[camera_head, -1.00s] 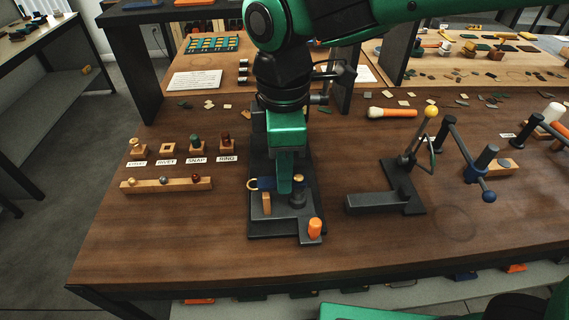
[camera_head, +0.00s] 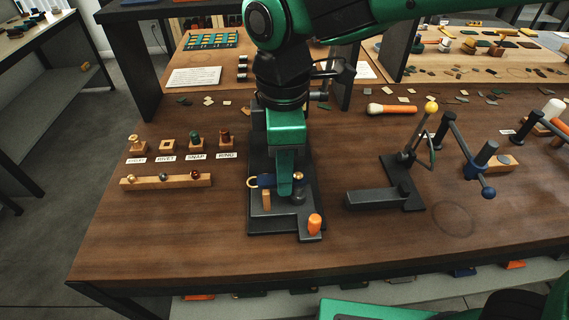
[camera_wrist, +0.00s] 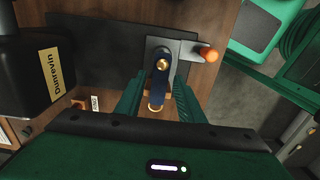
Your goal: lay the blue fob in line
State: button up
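The blue fob (camera_head: 266,181) lies on the press with its brass ring (camera_head: 252,183) pointing left. In the wrist view the fob (camera_wrist: 161,84) runs lengthwise between my fingers, ring end towards the palm. A brass stud (camera_wrist: 162,65) shows at its far end, over the press's round dark die. My gripper (camera_wrist: 158,98) reaches down over the fob, with one green finger on each side and a narrow gap to it. In the head view my gripper (camera_head: 285,188) hides the fob's middle. The press base (camera_head: 268,221) is dark, with an orange knob (camera_head: 314,223).
A wooden rail (camera_head: 155,183) with several small balls stands left, below labelled sample blocks (camera_head: 196,144). A lever stand (camera_head: 398,180) with a yellow knob is on the right. The table front left is clear. A black box (camera_wrist: 40,75) shows left in the wrist view.

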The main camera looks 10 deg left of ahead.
jog(key=shift+r, duration=3.55)
